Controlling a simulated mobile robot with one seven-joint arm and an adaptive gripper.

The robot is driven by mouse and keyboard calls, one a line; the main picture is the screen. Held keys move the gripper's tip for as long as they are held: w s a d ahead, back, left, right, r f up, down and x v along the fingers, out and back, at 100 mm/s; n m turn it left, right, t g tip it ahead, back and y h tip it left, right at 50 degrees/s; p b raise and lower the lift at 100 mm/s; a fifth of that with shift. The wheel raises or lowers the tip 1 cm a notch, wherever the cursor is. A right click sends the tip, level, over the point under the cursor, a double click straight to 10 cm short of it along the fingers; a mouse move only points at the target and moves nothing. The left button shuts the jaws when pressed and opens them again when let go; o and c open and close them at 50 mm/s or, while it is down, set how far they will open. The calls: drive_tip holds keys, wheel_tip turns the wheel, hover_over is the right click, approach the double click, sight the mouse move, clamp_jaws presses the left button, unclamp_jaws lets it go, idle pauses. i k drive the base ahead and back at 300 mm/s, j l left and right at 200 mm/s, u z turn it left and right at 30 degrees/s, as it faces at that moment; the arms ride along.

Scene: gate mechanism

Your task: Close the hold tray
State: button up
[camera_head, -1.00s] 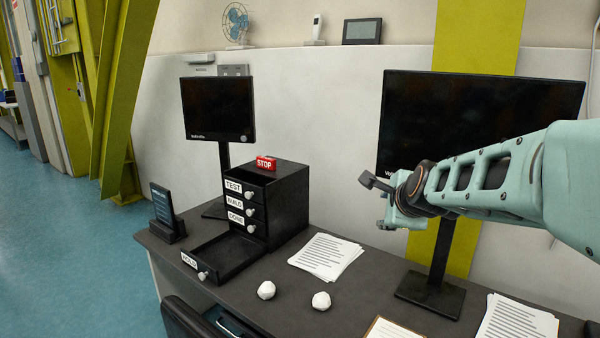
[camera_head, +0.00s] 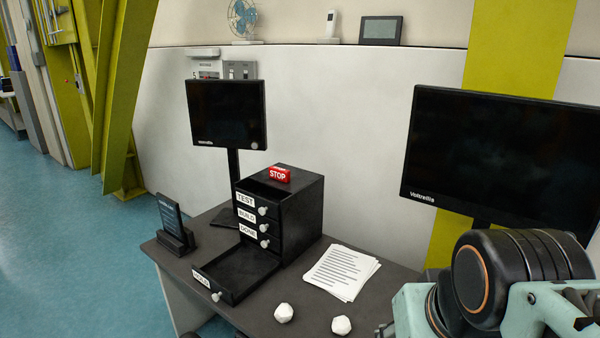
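The hold tray (camera_head: 243,270) is the bottom drawer of a black drawer unit (camera_head: 300,205) on the desk. It is pulled well out toward the front left and looks empty. Its front carries a white label and a pale round knob (camera_head: 216,296). The drawers above it, labelled TEST, BUILD and DONE, have similar knobs; the DONE drawer (camera_head: 250,232) looks shut. A red STOP block (camera_head: 279,174) sits on the unit. My arm fills the lower right corner, well right of the tray. My gripper's fingertips cannot be made out.
Two white crumpled balls (camera_head: 284,313) (camera_head: 341,325) lie on the desk right of the tray. A paper stack (camera_head: 341,272) lies beside the unit. A tablet on a stand (camera_head: 173,222) is left of the tray. Monitors (camera_head: 227,113) (camera_head: 500,165) stand behind and at right.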

sight(234, 275)
drive_tip(key=k+j, duration=0.15)
drive_tip(key=j, duration=0.15)
drive_tip(key=k+j, duration=0.15)
drive_tip(key=j, duration=0.85)
drive_tip(key=i+j, duration=0.4)
drive_tip(key=j, duration=0.15)
drive_tip(key=k+l+z, duration=0.1)
drive_tip(key=k+l, duration=0.2)
drive_tip(key=i+j+u, duration=0.1)
drive_tip(key=i+j, duration=0.15)
drive_tip(key=i, duration=0.05)
